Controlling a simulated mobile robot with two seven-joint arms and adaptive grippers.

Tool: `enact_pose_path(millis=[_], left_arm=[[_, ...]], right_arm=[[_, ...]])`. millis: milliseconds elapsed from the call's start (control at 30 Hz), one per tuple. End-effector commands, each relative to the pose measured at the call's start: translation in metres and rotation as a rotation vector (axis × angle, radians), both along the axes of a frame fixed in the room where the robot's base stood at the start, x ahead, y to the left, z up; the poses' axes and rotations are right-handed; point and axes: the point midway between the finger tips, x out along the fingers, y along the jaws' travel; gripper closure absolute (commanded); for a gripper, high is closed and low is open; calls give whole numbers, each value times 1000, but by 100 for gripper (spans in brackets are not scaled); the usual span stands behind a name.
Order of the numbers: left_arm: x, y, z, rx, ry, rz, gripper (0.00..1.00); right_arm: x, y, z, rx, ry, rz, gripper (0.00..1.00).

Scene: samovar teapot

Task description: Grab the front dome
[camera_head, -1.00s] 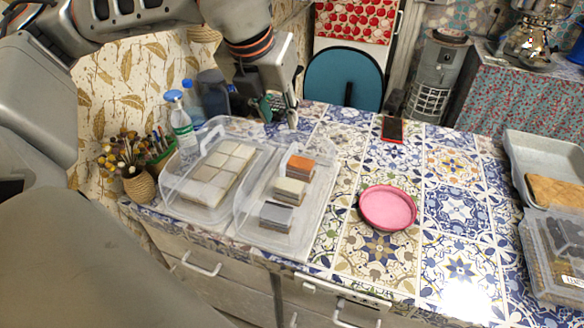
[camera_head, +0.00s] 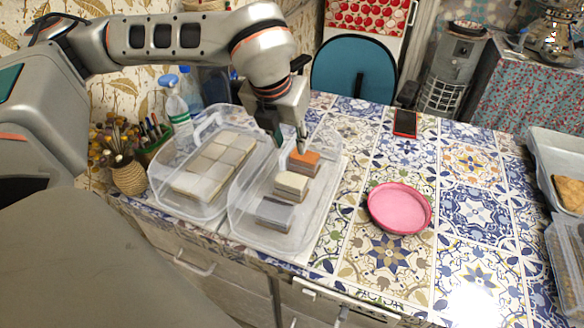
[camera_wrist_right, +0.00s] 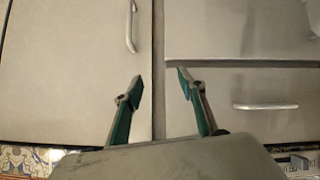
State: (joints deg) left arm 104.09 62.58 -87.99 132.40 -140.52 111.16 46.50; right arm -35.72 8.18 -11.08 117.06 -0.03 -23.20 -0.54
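Two clear plastic domes stand side by side on the tiled table. The left dome (camera_head: 165,185) covers pale square pieces (camera_head: 213,163). The right dome (camera_head: 243,235) covers stacks of orange, cream and grey pieces (camera_head: 291,186). My left gripper (camera_head: 290,143) is above the far end of the right dome, fingers apart and pointing down, with nothing seen between them. I cannot tell whether it touches the clear plastic. My right gripper (camera_wrist_right: 162,78) is open and empty in the right wrist view, in front of the grey cabinet.
A pink round dish (camera_head: 400,208) and a red-edged phone (camera_head: 405,123) lie to the right on the table. A spray bottle (camera_head: 177,105) and a brush pot (camera_head: 128,177) stand at the left. Cabinet doors with handles (camera_wrist_right: 131,28) face my right gripper. Trays sit at the right edge.

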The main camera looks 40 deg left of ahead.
Motion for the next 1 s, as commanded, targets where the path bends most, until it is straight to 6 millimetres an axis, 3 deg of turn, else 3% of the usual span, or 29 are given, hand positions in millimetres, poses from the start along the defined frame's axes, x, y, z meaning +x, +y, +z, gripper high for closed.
enact_pose_path(millis=[233, 333, 367, 767, 1000], left_arm=[[1, 0, -1, 0, -1, 1, 72], [1, 0, -1, 0, -1, 1, 98], [1, 0, -1, 0, -1, 1, 100], [1, 0, 2, -1, -3, 1, 100], [2, 0, 22, -1, -8, 2, 100]], right_arm=[[4, 0, 4, 1, -10, 0, 60], [4, 0, 4, 1, -10, 0, 60], [4, 0, 4, 1, -10, 0, 60], [5, 0, 5, 3, -11, -1, 60], [6, 1, 9, 6, -16, -4, 60]])
